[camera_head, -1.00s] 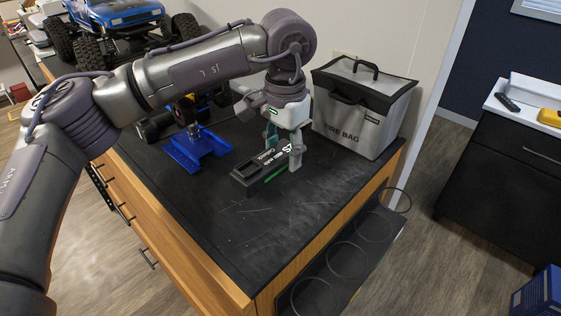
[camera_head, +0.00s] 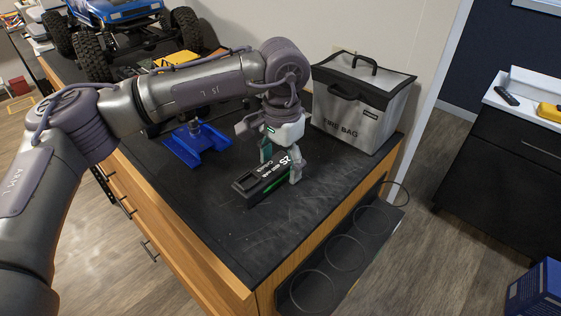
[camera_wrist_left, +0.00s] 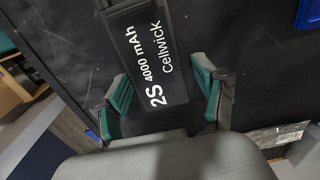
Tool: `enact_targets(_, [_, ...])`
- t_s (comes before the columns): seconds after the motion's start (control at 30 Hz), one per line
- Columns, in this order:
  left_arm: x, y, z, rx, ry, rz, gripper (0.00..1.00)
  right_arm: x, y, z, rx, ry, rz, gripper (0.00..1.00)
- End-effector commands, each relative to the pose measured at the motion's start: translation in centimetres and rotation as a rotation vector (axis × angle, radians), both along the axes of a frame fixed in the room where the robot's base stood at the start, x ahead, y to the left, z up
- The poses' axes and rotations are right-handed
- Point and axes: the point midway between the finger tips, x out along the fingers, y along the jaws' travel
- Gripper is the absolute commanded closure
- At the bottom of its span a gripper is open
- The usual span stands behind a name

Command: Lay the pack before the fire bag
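The pack (camera_head: 258,182) is a black block with white lettering, lying on the dark bench top in front of the fire bag and to its left. The fire bag (camera_head: 352,112) is a grey box-shaped bag with black trim and a handle, upright at the back right, with clear bench between it and the pack. My left gripper (camera_head: 280,168) is low over the pack's far end. In the left wrist view, its green-padded fingers straddle the pack (camera_wrist_left: 150,55), with a narrow gap showing at the right finger, so it looks open. My right gripper is out of view.
A blue stand (camera_head: 197,145) is left of the pack. A blue crawler truck (camera_head: 115,15) stands at the back left. The bench front is clear to its wooden edge. A lower black shelf with ring holders (camera_head: 345,252) runs along the right side.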

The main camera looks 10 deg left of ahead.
Motion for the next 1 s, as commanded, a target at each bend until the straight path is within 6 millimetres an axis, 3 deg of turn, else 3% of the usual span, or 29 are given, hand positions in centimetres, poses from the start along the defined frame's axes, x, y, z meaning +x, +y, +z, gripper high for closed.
enact_targets(0.4, [0.1,-0.1,1.0,-0.001,-0.003,0.000,0.26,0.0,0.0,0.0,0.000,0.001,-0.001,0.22])
enact_targets(0.8, [0.0,-0.3,9.1,-0.001,-0.004,-0.001,0.26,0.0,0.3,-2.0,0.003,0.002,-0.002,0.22])
enact_targets(1.0, [-0.1,-0.2,11.7,0.000,-0.001,0.000,0.26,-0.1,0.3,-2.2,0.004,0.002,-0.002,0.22])
